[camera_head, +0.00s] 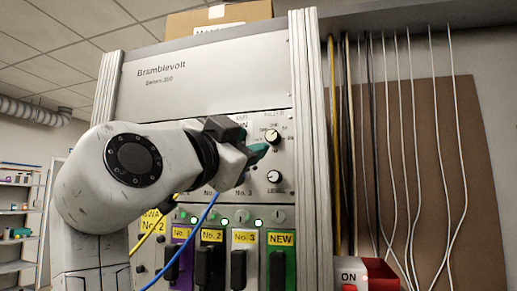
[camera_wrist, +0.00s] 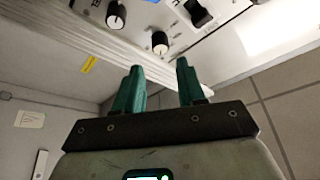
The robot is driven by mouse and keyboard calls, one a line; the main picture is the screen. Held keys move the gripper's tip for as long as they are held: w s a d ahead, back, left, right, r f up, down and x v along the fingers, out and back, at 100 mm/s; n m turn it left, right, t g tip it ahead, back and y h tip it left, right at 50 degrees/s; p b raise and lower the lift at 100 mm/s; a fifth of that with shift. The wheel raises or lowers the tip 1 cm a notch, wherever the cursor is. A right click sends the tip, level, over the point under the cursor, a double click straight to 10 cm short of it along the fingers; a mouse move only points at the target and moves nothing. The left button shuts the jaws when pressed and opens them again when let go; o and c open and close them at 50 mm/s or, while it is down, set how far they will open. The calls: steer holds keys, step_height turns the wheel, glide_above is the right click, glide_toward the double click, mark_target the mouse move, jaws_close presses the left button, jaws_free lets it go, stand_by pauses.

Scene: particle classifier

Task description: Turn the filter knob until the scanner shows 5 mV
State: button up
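In the head view a black-and-white upper knob (camera_head: 272,136) sits on the cabinet's control panel, ringed by small marks; the print above it is too blurred to read surely. A lower knob (camera_head: 274,176) is labelled LEVEL. My gripper (camera_head: 257,152) has its green fingertips just left of and below the upper knob. In the wrist view my gripper (camera_wrist: 158,82) is open, with an empty gap between its green fingers. Two panel knobs, one at the left (camera_wrist: 115,15) and one at the right (camera_wrist: 160,42), lie beyond the fingertips, apart from them. No scanner reading in mV is legible.
A black switch (camera_wrist: 200,12) sits beside the knobs. Below the panel are several labelled modules, including the green NEW module (camera_head: 281,262). A blue cable (camera_head: 196,228) hangs in front. A red box (camera_head: 375,275) marked ON stands at the lower right. Cables hang on the right wall.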

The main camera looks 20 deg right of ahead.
steer(key=v, duration=0.3)
stand_by(0.6)
